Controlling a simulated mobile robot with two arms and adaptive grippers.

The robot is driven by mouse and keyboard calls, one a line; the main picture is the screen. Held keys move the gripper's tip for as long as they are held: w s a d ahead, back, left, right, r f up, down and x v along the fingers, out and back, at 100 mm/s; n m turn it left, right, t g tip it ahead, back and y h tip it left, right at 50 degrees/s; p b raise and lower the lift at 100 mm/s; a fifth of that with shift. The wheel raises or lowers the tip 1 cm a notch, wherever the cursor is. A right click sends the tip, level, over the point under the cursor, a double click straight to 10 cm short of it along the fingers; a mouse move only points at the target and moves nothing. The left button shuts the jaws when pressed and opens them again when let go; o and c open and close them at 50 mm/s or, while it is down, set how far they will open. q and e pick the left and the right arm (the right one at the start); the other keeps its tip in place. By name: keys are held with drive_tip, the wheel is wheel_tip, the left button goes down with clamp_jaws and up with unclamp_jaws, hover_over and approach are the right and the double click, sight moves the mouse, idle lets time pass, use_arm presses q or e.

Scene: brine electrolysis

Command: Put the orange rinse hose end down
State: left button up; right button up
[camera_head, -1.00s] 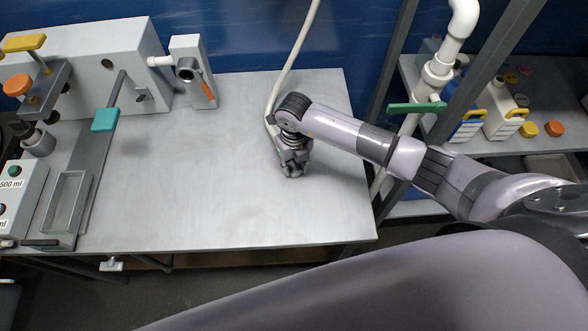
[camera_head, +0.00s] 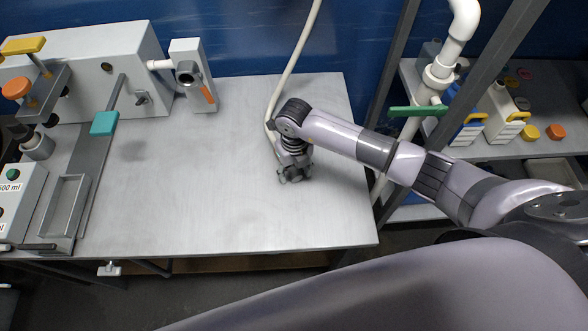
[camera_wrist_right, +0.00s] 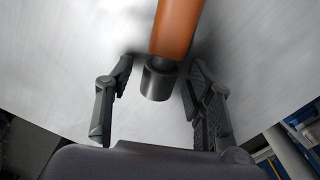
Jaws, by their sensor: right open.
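The orange rinse hose end (camera_wrist_right: 176,28), with a dark grey tip (camera_wrist_right: 158,84), shows in the right wrist view between the spread fingers of my right gripper (camera_wrist_right: 160,98). Gaps show on both sides of the tip. It is on or very close to the grey bench top (camera_head: 215,195); exact contact is hard to tell. In the head view, my right gripper (camera_head: 294,176) is low over the right part of the bench, open, and hides the orange end. The cream hose (camera_head: 293,62) runs up behind it. My left gripper is not in view.
A white holder block (camera_head: 195,80) with an orange piece stands at the bench's back. A white apparatus with a teal handle (camera_head: 104,123) occupies the left. White pipework with a green lever (camera_head: 416,110) and a bottle shelf are at right. The middle of the bench is clear.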

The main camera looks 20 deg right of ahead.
wheel_tip(320, 180, up, 12)
drive_tip(key=p, duration=0.9)
drive_tip(key=shift+r, duration=0.2)
idle(0.5)
